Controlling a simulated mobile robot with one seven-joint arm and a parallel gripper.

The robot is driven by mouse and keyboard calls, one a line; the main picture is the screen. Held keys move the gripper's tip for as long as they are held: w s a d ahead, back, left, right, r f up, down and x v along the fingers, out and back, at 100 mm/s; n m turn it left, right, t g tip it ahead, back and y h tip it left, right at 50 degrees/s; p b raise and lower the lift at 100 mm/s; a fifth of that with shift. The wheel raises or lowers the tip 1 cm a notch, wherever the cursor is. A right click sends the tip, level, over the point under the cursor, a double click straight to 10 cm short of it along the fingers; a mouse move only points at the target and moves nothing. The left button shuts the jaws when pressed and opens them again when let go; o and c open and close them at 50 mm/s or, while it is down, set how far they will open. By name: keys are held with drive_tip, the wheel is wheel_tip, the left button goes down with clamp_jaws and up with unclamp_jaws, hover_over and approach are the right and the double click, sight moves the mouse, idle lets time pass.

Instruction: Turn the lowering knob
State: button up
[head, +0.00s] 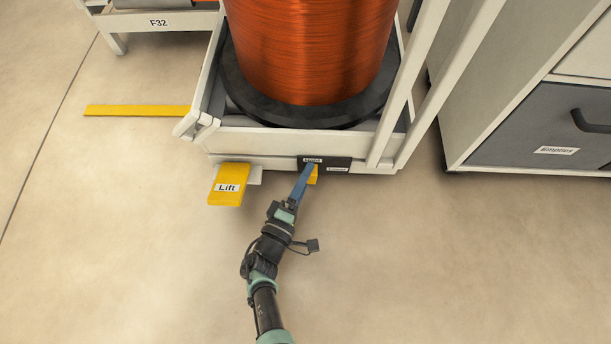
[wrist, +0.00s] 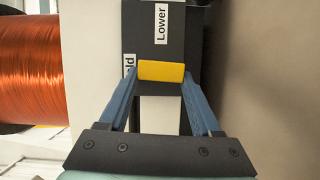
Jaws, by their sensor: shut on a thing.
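The yellow lowering knob (wrist: 162,71) sits on a black panel (wrist: 160,30) at the front of the wheeled-looking cart base. The panel has a "Lower" label (wrist: 161,23) and a partly hidden "Hold" label (wrist: 129,64). My gripper (head: 309,170) reaches the panel from the front. In the wrist view my gripper (wrist: 162,75) has one finger at each end of the knob and is shut on it.
A yellow "Lift" pedal (head: 228,184) sticks out left of the panel. A large copper wire spool (head: 315,50) stands on the cart above. A cabinet with an "Empties" drawer (head: 545,125) is at the right. The floor in front is clear.

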drive_tip(key=shift+d+n+h, duration=0.1)
drive_tip(key=shift+n+h, duration=0.2)
drive_tip(key=shift+n, duration=0.1)
drive_tip(key=o, duration=1.4)
drive_tip(key=p+v, duration=0.3)
drive_tip(key=v, duration=1)
drive_tip(key=shift+d, duration=0.1)
